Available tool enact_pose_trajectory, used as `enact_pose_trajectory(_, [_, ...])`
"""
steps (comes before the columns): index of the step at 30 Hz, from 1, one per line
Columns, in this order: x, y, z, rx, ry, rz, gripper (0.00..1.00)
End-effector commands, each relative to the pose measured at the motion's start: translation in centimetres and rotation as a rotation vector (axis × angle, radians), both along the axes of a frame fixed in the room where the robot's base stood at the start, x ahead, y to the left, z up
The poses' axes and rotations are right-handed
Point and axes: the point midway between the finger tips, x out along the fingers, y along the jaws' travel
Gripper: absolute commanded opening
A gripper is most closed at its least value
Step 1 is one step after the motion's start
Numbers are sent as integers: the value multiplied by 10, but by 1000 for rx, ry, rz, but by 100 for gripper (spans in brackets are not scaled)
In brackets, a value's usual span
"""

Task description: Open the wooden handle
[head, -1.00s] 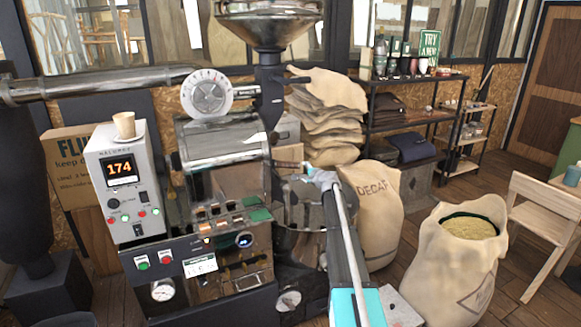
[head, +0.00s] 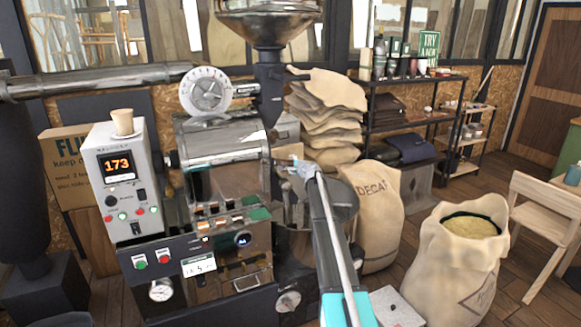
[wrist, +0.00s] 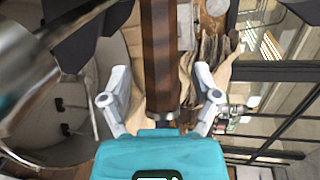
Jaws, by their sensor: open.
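The wooden handle (wrist: 160,60) is a dark brown bar that runs down the middle of the wrist view. My gripper (wrist: 161,92) is open, with one pale finger on each side of the bar and a visible gap on both sides. I cannot tell how deep the bar lies between the fingers. In the head view my gripper (head: 300,167) is small, at the front of the roaster (head: 225,160), above its round cooling bin. The handle is hard to make out there, behind my gripper.
The control box (head: 122,180) with a paper cup (head: 122,122) on top stands left of the roaster. A decaf sack (head: 375,205) and an open sack of beans (head: 450,265) stand on the right. Shelves (head: 405,125) and a chair (head: 545,220) are farther right.

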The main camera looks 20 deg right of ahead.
Motion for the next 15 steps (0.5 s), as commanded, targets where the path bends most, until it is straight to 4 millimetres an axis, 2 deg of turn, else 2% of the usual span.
enact_pose_trajectory(1, [7,0,-2,0,0,0,80])
enact_pose_trajectory(6, [16,1,-4,0,0,-1,80])
enact_pose_trajectory(15, [18,2,-4,0,0,0,80])
